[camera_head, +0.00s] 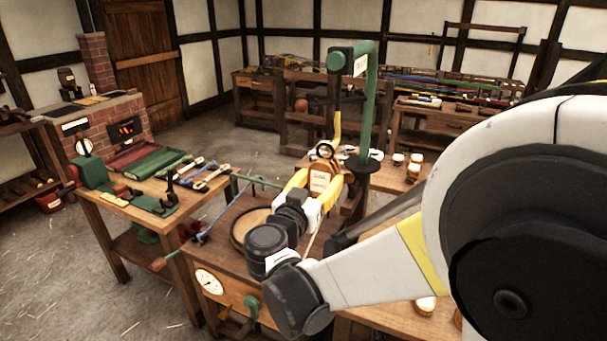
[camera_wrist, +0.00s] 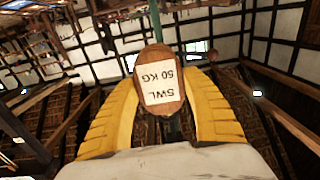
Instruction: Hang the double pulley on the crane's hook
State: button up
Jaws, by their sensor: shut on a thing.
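My gripper (camera_head: 316,187) has yellow fingers and is shut on the double pulley (camera_head: 320,180), a wooden block with a pale label and a round metal eye on top. In the wrist view the pulley (camera_wrist: 160,88) sits between both fingers, its label reading "SWL 50 KG" upside down. The green crane (camera_head: 370,105) stands behind it, with a labelled arm at the top. A yellow hook (camera_head: 337,128) hangs below that arm, just above and right of the pulley's eye in the head view. I cannot tell whether they touch; the hook's lower end is unclear.
The bench under my gripper carries a round wooden tray (camera_head: 243,226) and a blue rod (camera_head: 228,205). A dial gauge (camera_head: 209,281) is on its front. A tool bench (camera_head: 118,208) is at left. Several small jars (camera_head: 414,168) stand right of the crane post.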

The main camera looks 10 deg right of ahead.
jog(key=shift+x, duration=1.65)
jog(key=shift+w+d+f+b, duration=0.4)
jog(key=shift+w+d+b, duration=0.05)
jog(key=shift+w, duration=0.25)
jog(key=shift+w+d+f+b, duration=0.4)
jog(key=shift+w+d, duration=0.05)
jog(key=shift+w, duration=0.25)
jog(key=o, duration=1.5)
jog(key=shift+c, duration=0.2)
